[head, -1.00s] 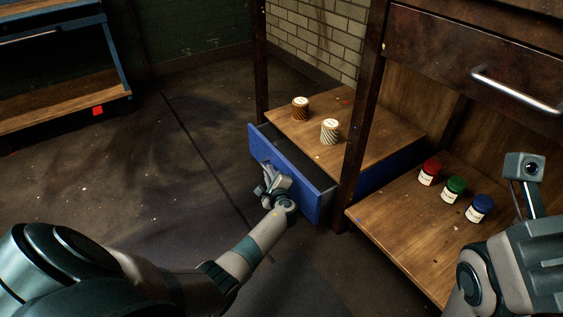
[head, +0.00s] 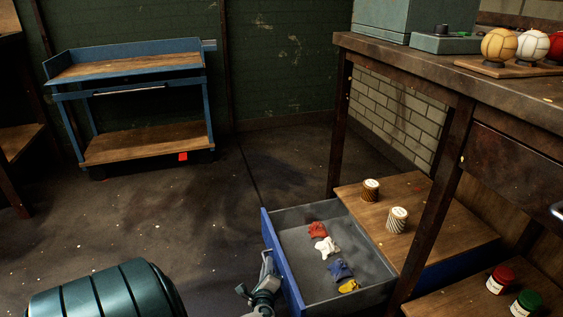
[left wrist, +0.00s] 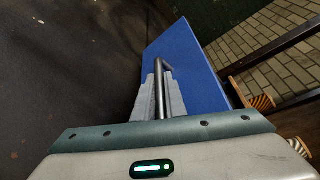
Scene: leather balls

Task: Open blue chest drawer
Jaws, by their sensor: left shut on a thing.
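The blue chest drawer (head: 284,262) stands well pulled out from under the wooden shelf. Its grey inside (head: 335,217) shows, with a red, a white, a blue and a yellow crumpled item lying in a row. My left gripper (head: 264,283) is at the outer side of the drawer front, partly cut off by the lower edge. In the left wrist view, my left gripper (left wrist: 160,95) is shut on the metal bar handle (left wrist: 160,88) of the blue drawer front (left wrist: 190,62). My right gripper is not in view.
Two spools of twine (head: 397,219) stand on the wooden shelf (head: 450,229) above the drawer. Red and green jars (head: 500,279) sit at lower right. A workbench (head: 470,75) with several leather balls is above.

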